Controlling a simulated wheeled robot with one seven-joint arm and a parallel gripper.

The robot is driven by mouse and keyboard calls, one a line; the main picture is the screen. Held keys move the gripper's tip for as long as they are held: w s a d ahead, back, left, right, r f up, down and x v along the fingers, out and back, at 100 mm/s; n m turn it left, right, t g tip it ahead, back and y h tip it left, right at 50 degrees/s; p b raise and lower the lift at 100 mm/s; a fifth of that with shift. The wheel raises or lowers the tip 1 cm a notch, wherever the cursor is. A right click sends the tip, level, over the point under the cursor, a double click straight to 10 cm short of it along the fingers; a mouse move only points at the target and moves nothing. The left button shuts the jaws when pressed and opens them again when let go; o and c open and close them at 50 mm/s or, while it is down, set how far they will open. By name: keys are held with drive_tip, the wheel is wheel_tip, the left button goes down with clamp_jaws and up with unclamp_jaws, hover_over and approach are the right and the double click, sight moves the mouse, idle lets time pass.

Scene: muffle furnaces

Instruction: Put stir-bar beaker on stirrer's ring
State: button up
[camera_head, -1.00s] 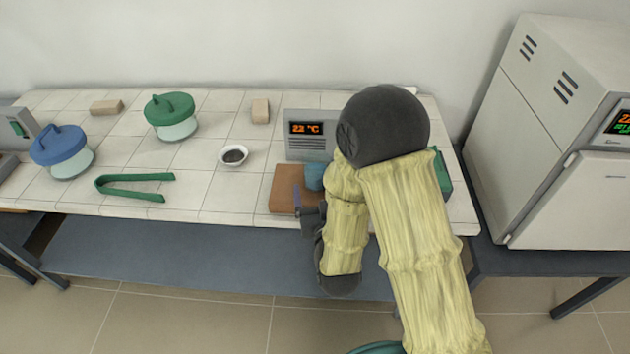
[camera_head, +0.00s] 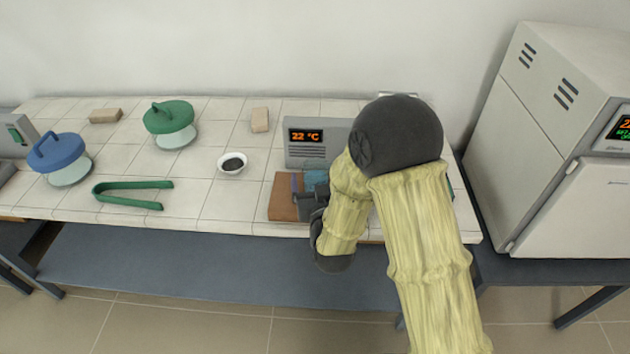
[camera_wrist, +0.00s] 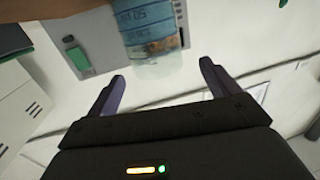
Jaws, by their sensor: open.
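The beaker (camera_head: 316,180), clear with blue bands, stands at the brown board, partly hidden by my arm in the head view. In the wrist view the beaker (camera_wrist: 148,35) shows up close, with brownish bits low inside it; its far end is cut off by the frame. My gripper (camera_wrist: 163,72) is open, its two purple-tipped fingers apart, with the beaker just ahead of and between them. I see no contact. A grey unit (camera_head: 302,152) with a 22 °C display stands behind the beaker. I cannot make out a stirrer's ring.
The brown board (camera_head: 284,204) lies at the bench's front edge. A large white cabinet (camera_head: 545,140) is at right.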

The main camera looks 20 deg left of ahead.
sight(314, 160)
drive_tip(key=p+x, duration=0.1)
drive_tip(key=x, duration=0.3)
drive_tip(key=shift+w+f, duration=0.1)
drive_tip(key=shift+w, duration=0.3)
drive_tip(key=shift+c, duration=0.2)
drive_tip(key=c, duration=1.2)
wheel_tip(314, 160, up, 10)
drive_tip(key=shift+r, duration=0.1)
drive_tip(key=shift+c, duration=0.2)
